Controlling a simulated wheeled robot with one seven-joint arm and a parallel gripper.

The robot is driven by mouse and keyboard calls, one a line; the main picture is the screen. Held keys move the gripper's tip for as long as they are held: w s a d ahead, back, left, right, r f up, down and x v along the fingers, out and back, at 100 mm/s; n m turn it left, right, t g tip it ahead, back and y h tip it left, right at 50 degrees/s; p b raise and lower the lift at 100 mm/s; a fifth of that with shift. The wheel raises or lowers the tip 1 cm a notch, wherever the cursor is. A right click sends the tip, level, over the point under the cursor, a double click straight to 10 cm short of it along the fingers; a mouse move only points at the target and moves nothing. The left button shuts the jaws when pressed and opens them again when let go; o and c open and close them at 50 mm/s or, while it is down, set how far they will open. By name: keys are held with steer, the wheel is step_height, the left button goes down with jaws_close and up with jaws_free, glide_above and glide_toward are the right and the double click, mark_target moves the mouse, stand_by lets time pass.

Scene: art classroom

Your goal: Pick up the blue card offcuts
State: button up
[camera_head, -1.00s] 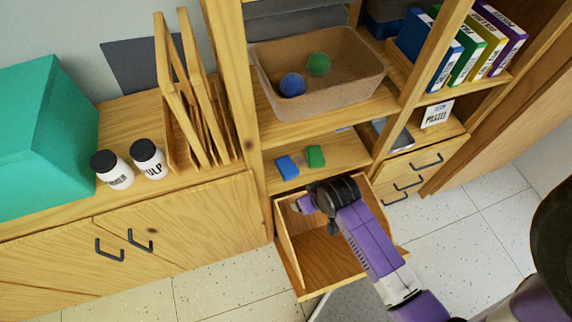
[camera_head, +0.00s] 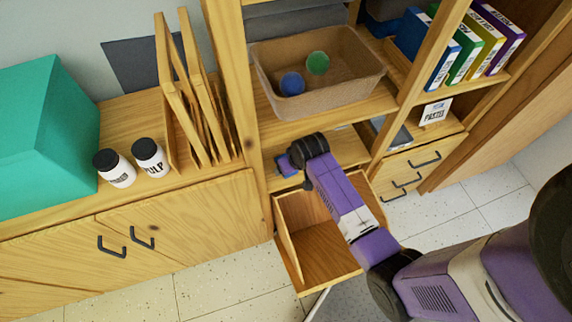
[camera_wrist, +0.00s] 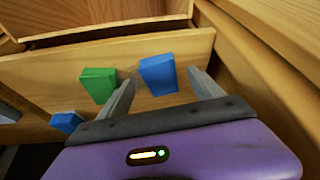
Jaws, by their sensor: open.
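A blue block-like piece (camera_wrist: 158,75), which looks like the blue card offcuts, stands on the wooden shelf in the wrist view. My gripper (camera_wrist: 161,82) is open, with one finger on each side of the near part of this piece; I see no clear contact. In the head view, part of the blue piece (camera_head: 286,167) shows beside my gripper at the shelf's front left. A green piece (camera_wrist: 98,84) stands beside it, outside the fingers; my arm hides it in the head view.
Another small blue piece (camera_wrist: 66,122) lies farther left in the wrist view. An open wooden drawer (camera_head: 323,262) juts out below the shelf. A bin (camera_head: 330,92) with a blue and a green ball stands on the shelf above. A wooden upright (camera_head: 236,100) borders the shelf's left.

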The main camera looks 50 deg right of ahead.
steer(key=shift+x, duration=1.55)
steer(key=c, duration=1.4)
steer(key=shift+r, duration=0.1)
